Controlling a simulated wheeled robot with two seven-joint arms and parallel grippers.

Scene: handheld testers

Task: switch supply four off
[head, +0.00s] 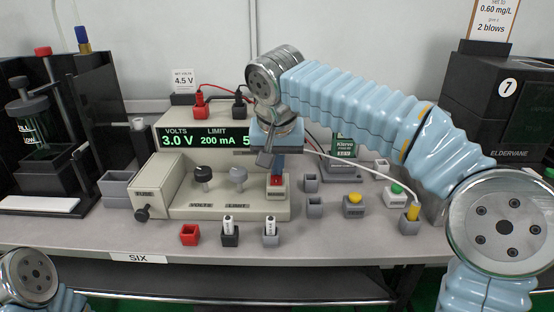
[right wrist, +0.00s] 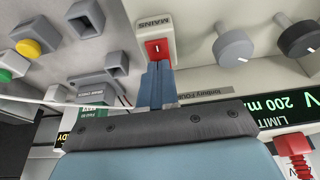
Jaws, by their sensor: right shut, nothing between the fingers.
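The power supply (head: 205,122) stands mid-bench, its green display (head: 205,139) lit with 3.0 V and 200 mA. In the right wrist view its nameplate (right wrist: 205,95) seems to read Tenbury FOUR. A red MAINS rocker switch (head: 276,180) sits at the right of its front panel; it also shows in the right wrist view (right wrist: 157,48). My right gripper (head: 277,171) is shut and empty, its blue fingertips (right wrist: 157,68) right at the rocker's near edge; I cannot tell if they touch. My left gripper is out of view; only part of my left arm shows.
The VOLTS knob (head: 203,175) and LIMIT knob (head: 238,176) are left of the switch. Red and black plugs (head: 200,104) with leads sit on top. Small holders and buttons (head: 354,205) stand to the right. A bench label (head: 138,258) reads SIX.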

